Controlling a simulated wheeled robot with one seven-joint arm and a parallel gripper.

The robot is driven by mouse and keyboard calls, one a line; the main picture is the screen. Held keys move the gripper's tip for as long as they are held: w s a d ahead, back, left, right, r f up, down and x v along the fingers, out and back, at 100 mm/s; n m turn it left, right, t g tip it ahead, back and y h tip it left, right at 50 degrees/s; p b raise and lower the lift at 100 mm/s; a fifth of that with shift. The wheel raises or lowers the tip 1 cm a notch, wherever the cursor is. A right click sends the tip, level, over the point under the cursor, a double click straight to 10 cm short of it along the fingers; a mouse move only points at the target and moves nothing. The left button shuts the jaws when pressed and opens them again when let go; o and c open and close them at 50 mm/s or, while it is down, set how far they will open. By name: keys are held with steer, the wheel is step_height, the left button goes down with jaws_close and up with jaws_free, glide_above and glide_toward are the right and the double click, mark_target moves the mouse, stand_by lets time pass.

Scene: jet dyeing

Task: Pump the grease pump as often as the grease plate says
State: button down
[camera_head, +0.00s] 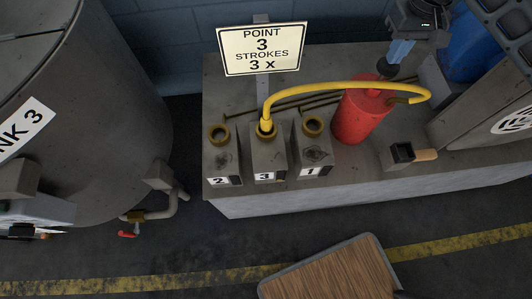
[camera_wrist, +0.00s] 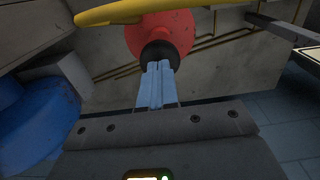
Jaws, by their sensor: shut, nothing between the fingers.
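The grease plate (camera_head: 262,48) stands upright at the back and reads "POINT 3 STROKES 3 X". The red grease pump (camera_head: 362,112) stands on the grey bench, with a black knob (camera_head: 388,68) on top. A yellow hose (camera_head: 340,87) runs from the pump to the brass fitting of the middle block, labelled 3 (camera_head: 266,158). My gripper (camera_head: 393,61) is shut and empty, its pale blue fingers right at the knob. In the wrist view, the fingertips (camera_wrist: 158,66) meet the knob (camera_wrist: 160,50) above the red pump (camera_wrist: 165,32); I cannot tell whether they press on it.
Blocks labelled 2 (camera_head: 222,160) and 1 (camera_head: 313,155) flank the middle block. A small dark box with a wooden handle (camera_head: 425,155) lies right of the pump. A large grey tank (camera_head: 80,110) stands at left. A blue container (camera_head: 475,45) is at upper right.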

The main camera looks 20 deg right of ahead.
steer(key=shift+f+b, duration=0.9)
steer(key=shift+f, duration=1.05)
steer(key=shift+r+p, duration=2.4)
steer(key=shift+r, duration=0.15)
steer(key=shift+f, duration=0.1)
